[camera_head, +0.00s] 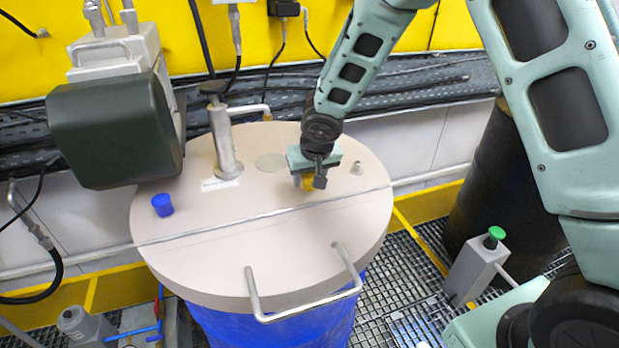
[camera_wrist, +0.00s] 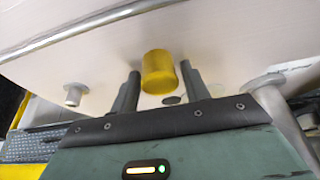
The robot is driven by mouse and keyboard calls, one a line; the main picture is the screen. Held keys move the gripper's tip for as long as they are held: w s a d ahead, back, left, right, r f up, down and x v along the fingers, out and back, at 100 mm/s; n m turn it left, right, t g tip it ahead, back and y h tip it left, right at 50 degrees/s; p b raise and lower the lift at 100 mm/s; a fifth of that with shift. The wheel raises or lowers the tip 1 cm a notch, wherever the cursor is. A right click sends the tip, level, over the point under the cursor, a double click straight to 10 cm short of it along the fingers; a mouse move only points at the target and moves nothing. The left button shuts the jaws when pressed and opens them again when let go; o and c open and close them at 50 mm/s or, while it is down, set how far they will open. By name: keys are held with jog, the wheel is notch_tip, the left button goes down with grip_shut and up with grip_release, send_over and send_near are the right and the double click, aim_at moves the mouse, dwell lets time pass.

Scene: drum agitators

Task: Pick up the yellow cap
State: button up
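The yellow cap (camera_wrist: 159,72) stands on the round beige drum lid, between the two fingers of my gripper (camera_wrist: 160,88) in the wrist view. Gaps show on both sides of the cap, so the fingers are apart and do not visibly touch it. In the head view my gripper (camera_head: 309,184) is low over the lid, and the yellow cap (camera_head: 308,184) is partly hidden behind it.
The drum lid (camera_head: 230,260) carries a blue cap (camera_head: 162,204) at left, a metal post (camera_head: 222,140), a small metal stub (camera_head: 357,168) right of my gripper and a bar handle (camera_head: 305,308) in front. A dark green motor (camera_head: 110,130) overhangs the left.

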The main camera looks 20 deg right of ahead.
jog(key=c, duration=0.6)
jog(key=shift+r, duration=0.1)
notch_tip(320, 180, up, 10)
jog(key=shift+f+b, duration=0.1)
jog(key=shift+b, duration=0.45)
